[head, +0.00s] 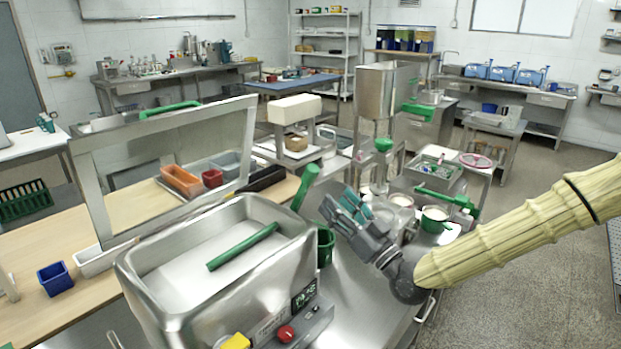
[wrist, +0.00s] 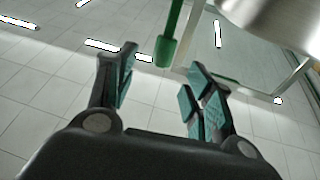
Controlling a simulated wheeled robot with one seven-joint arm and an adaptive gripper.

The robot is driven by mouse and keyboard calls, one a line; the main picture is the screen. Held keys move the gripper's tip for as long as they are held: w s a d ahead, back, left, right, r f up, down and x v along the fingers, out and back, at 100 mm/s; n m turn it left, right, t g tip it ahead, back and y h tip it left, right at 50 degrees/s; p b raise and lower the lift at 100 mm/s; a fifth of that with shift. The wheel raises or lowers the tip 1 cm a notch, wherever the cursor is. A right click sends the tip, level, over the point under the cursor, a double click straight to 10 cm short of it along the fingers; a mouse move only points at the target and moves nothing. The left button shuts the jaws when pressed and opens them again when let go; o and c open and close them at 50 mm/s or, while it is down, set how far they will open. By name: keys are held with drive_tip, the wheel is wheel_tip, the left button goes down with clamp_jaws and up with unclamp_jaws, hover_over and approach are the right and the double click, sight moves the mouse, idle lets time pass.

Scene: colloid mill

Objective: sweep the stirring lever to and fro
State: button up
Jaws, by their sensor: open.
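A green upright lever (head: 305,187), likely the stirring lever, leans at the right rim of the steel tub (head: 150,290) in the head view. My gripper (head: 343,208) is just to its right, fingers pointing up and left, open and empty. In the wrist view, a green rod with a thicker end (wrist: 166,50) shows at the gap between my open fingertips (wrist: 163,64). I cannot tell whether they touch it, and they are not closed on it. A green bar (head: 243,247) lies across the tub's opening.
A green cup (head: 326,245) stands beside the tub, and a red button (head: 286,333) is on its front panel. A tall steel hopper (head: 376,90) with green handles stands behind my gripper. A wooden bench (head: 40,285) is at left. Open floor lies at right.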

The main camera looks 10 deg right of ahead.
sight(315, 179)
drive_tip(key=shift+h, duration=0.3)
drive_tip(key=p+x, duration=0.2)
drive_tip(key=x, duration=0.3)
drive_tip(key=p+x, duration=0.1)
drive_tip(key=x, duration=0.4)
drive_tip(key=shift+a+r+p, duration=0.25)
drive_tip(key=shift+a+p, duration=0.15)
clamp_jaws()
